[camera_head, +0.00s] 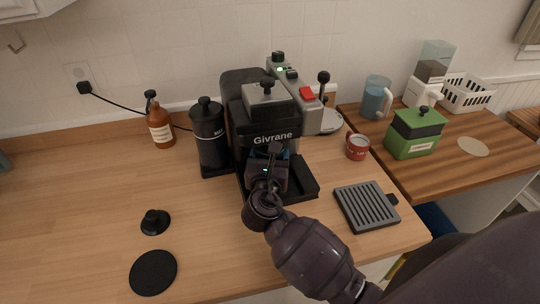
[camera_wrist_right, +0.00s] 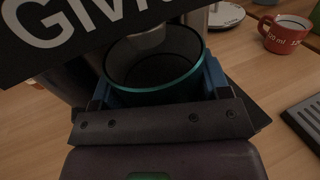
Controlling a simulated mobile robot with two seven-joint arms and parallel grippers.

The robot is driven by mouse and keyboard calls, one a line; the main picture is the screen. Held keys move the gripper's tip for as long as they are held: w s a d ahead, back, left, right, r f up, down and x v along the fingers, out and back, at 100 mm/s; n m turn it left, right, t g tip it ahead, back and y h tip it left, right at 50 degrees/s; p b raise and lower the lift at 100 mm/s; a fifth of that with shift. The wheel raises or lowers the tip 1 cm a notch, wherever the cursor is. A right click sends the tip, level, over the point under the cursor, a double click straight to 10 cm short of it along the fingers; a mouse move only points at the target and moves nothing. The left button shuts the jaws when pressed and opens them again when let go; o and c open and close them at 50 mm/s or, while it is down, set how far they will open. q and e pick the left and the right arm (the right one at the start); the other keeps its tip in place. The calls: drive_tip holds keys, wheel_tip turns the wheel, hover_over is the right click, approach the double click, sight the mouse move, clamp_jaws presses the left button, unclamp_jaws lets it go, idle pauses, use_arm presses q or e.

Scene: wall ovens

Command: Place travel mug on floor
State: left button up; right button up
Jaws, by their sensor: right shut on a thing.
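The travel mug (camera_wrist_right: 150,72) is a dark open cup with a teal rim, seen from above in the right wrist view. It stands upright under the spout of the black Givrane coffee machine (camera_head: 272,112). My right gripper (camera_wrist_right: 157,88) is shut on it, with blue fingers on either side. In the head view my right gripper (camera_head: 268,160) reaches into the machine's front, over its drip tray, and hides most of the mug. The mug's lower part is hidden, so I cannot tell whether it touches the tray. My left gripper is not in view. The floor is mostly hidden.
A black canister (camera_head: 209,138) stands left of the machine. A red cup (camera_head: 357,147), a ridged grey tray (camera_head: 366,206) and a green box (camera_head: 414,132) are to the right. A black disc (camera_head: 153,272) lies front left. The wooden counter (camera_head: 80,205) is bare at left.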

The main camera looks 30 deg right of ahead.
drive_tip(key=o, duration=0.6)
drive_tip(key=shift+f, duration=0.15)
drive_tip(key=o, duration=0.5)
drive_tip(key=shift+c, duration=0.2)
drive_tip(key=shift+r, duration=0.2)
drive_tip(key=v, duration=1.2)
drive_tip(key=shift+b, duration=0.3)
